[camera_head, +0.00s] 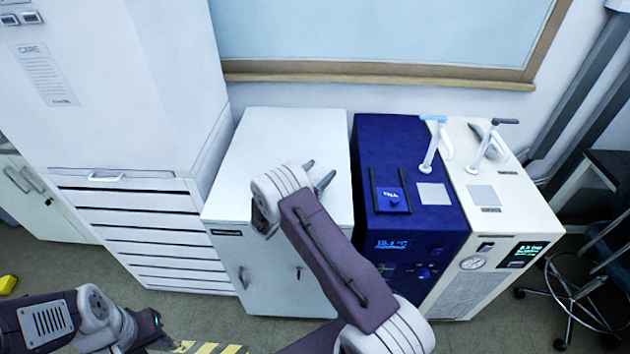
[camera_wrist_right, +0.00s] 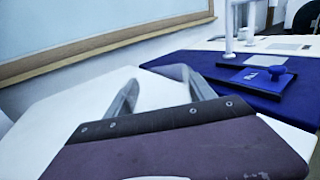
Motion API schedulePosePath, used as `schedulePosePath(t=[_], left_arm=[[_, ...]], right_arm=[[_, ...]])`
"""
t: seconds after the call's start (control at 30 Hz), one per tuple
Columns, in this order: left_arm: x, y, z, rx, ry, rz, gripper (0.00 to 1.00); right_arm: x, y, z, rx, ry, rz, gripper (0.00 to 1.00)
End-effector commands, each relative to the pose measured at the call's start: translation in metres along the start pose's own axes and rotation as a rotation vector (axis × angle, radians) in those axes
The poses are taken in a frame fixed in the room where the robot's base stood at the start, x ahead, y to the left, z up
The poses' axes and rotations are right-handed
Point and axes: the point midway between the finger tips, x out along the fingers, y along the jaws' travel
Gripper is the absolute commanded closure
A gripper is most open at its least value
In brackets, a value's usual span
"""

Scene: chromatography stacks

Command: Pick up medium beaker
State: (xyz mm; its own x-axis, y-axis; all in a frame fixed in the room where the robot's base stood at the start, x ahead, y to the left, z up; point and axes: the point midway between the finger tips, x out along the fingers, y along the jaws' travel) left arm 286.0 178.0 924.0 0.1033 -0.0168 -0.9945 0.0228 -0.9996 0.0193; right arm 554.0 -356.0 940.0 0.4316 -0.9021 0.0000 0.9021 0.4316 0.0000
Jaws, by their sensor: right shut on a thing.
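My right gripper (camera_head: 318,174) is over the top of the white cabinet (camera_head: 256,140), towards its back right. Its two grey fingers stand apart, and in the wrist view the gripper (camera_wrist_right: 157,90) has them on either side of a pale gap. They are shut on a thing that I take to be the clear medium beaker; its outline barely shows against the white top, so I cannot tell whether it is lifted.
Right of the cabinet stand a dark blue instrument (camera_head: 430,218) with a small blue knobbed block (camera_head: 391,201), then a cream instrument (camera_head: 515,205) with a gauge. A tall white drawer unit (camera_head: 130,220) rises at left. A wood-framed board (camera_head: 380,73) is on the wall behind.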

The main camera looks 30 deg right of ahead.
Motion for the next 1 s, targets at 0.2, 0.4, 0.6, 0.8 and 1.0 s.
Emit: schedulePosePath(t=[0.2,0.4,0.6,0.8,1.0], left_arm=[[0.0,0.0,0.0,0.0,0.0,0.0,0.64],[0.0,0.0,0.0,0.0,0.0,0.0,0.64],[0.001,0.0,0.0,0.0,0.0,0.0,0.64],[0.002,0.0,0.0,0.0,0.0,0.0,0.64],[0.003,0.0,0.0,0.0,0.0,0.0,0.64]], right_arm=[[0.0,0.0,0.012,0.002,-0.001,0.0,0.8],[0.002,-0.005,0.046,0.001,0.0,-0.002,0.8],[0.014,-0.052,0.072,0.0,0.0,-0.004,0.8],[0.025,-0.093,0.097,0.0,0.0,-0.004,0.8],[0.03,-0.111,0.109,0.001,-0.001,-0.001,0.8]])
